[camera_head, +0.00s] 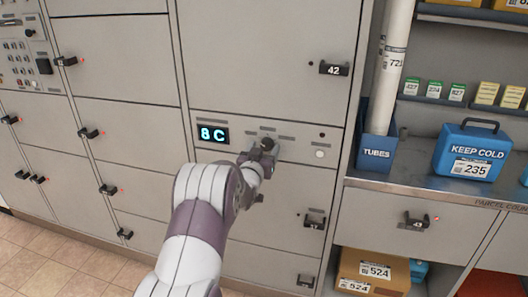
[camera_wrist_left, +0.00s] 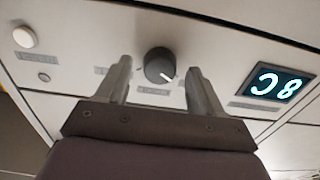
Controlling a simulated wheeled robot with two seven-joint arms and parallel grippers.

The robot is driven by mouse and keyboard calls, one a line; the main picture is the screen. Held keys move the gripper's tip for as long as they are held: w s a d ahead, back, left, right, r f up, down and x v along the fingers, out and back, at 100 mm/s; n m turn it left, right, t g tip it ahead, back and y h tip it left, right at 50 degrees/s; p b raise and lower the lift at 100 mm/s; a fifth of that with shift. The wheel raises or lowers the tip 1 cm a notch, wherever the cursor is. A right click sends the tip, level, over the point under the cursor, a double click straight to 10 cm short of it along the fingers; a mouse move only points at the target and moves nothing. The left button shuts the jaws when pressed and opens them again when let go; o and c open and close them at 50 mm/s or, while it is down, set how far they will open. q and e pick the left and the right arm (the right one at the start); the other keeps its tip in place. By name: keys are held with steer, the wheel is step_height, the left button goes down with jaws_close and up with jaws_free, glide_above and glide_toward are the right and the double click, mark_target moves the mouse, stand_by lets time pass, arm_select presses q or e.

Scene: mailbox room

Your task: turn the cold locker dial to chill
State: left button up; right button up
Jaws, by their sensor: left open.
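The cold locker dial (camera_wrist_left: 160,66) is a dark round knob with a white pointer mark, on the grey locker panel. The wrist view is upside down, and there the mark points to the lower right. Small labels around the dial are too small to read. My left gripper (camera_wrist_left: 159,68) is open, one finger on each side of the dial in the picture. I cannot tell whether the fingers touch it. In the head view my left gripper (camera_head: 262,158) is at the panel and partly hides the dial (camera_head: 267,143). My right gripper is not in view.
A lit display (camera_head: 213,135) reads 8 C, left of the dial. A round white button (camera_head: 319,154) sits to its right. Locker door 42 (camera_head: 270,55) is above. At the right, a counter holds a blue KEEP COLD box (camera_head: 473,150) and a blue TUBES bin (camera_head: 376,150).

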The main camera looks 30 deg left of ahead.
arm_select(q)
steer(key=shift+w, duration=0.25)
steer(key=c, duration=1.1)
steer(key=shift+o, duration=0.2)
